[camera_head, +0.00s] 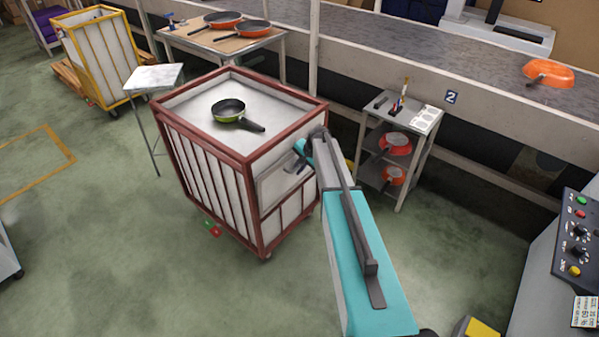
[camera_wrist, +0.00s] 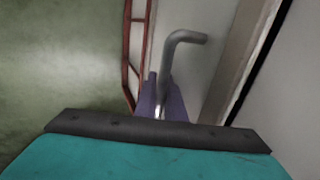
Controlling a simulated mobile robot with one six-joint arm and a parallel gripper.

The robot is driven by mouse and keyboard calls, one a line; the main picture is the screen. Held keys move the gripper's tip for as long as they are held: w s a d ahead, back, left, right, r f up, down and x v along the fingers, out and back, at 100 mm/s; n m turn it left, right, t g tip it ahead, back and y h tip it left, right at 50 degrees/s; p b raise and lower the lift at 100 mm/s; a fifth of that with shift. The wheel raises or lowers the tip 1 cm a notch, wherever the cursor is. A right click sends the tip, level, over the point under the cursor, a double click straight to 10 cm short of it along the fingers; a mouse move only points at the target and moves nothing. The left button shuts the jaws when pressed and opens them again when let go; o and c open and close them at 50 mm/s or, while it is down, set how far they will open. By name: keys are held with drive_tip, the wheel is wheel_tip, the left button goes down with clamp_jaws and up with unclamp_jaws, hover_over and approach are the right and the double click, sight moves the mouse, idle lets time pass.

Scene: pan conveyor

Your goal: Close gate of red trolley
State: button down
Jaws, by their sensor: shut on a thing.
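The red trolley (camera_head: 262,245) stands in the middle of the head view, with a red frame and white slatted walls. Its gate (camera_head: 277,187) is a pale panel in the upper part of the side facing my arm. Whether the gate is flush with the frame is hard to tell. My gripper (camera_head: 298,168) is at this panel, partly hidden by my arm. In the wrist view my gripper (camera_wrist: 162,105) has its purple fingers around a bent grey handle (camera_wrist: 187,37) and is shut on it. Red frame bars (camera_wrist: 129,50) show beside it.
A green-rimmed black pan (camera_head: 228,108) lies on the trolley's top surface. A small grey shelf cart (camera_head: 401,188) with orange pans stands close on the right. A yellow trolley (camera_head: 92,60) and a pan table (camera_head: 270,38) are behind.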

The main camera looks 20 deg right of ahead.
drive_tip(key=shift+w+a, duration=0.3)
drive_tip(key=shift+a, duration=0.2)
drive_tip(key=shift+s, duration=0.1)
drive_tip(key=c, duration=2.1)
unclamp_jaws()
drive_tip(key=v, duration=0.4)
drive_tip(key=b+v, duration=0.1)
drive_tip(key=v, duration=0.9)
drive_tip(key=shift+d+b, duration=0.35)
drive_tip(key=shift+d, duration=0.05)
drive_tip(key=shift+f, duration=0.1)
